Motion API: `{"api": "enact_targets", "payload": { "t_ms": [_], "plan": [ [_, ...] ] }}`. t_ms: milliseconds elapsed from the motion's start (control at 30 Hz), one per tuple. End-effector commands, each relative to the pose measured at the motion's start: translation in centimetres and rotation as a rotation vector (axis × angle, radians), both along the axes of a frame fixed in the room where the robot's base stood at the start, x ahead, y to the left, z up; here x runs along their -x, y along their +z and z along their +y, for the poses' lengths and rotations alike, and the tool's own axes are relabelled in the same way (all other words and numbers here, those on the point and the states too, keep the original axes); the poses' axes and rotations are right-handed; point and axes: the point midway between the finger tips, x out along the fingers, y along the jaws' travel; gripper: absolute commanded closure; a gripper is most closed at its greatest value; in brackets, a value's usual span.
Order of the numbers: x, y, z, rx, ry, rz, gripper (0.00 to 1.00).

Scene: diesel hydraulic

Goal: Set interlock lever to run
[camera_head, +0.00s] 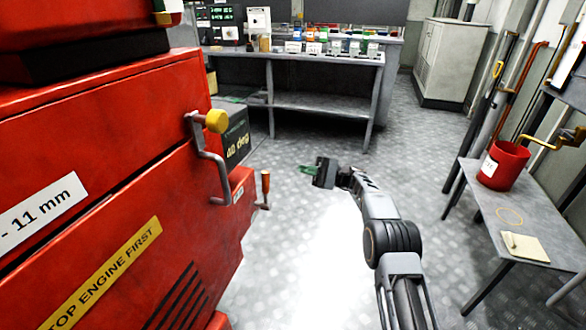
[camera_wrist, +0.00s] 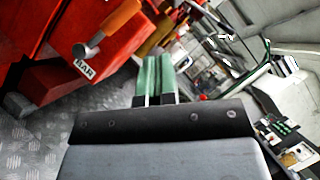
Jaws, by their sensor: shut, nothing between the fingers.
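The interlock lever, orange-handled on a grey shaft (camera_head: 266,184), stands at the lower right of the red machine (camera_head: 120,180). In the wrist view the lever (camera_wrist: 120,18) shows at the upper left, tilted, close to a label reading BAR (camera_wrist: 85,69). My gripper (camera_head: 304,170) is in the air to the right of the lever, apart from it, with its green fingertips pointing left. In the wrist view the fingers (camera_wrist: 158,75) are together and empty, and the lever is up and left of them.
A bench (camera_head: 310,103) with coloured containers stands behind. A small table at right holds a red bucket (camera_head: 503,165). The floor between is clear.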

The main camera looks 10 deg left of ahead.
Motion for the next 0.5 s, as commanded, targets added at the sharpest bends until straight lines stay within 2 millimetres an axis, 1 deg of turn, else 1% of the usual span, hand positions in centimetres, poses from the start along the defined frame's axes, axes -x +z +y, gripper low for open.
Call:
{"api": "enact_targets", "payload": {
  "t_ms": [33, 200, 333, 500],
  "plan": [
    [-0.2, 0.0, -0.7, 0.000, -0.002, 0.001, 1.00],
    [-0.4, -0.1, -2.1, -0.001, 0.001, 0.001, 1.00],
    [-0.5, -0.1, -2.6, 0.000, 0.000, 0.001, 1.00],
    [-0.6, -0.1, -2.8, -0.001, 0.000, 0.000, 1.00]
  ]
}}
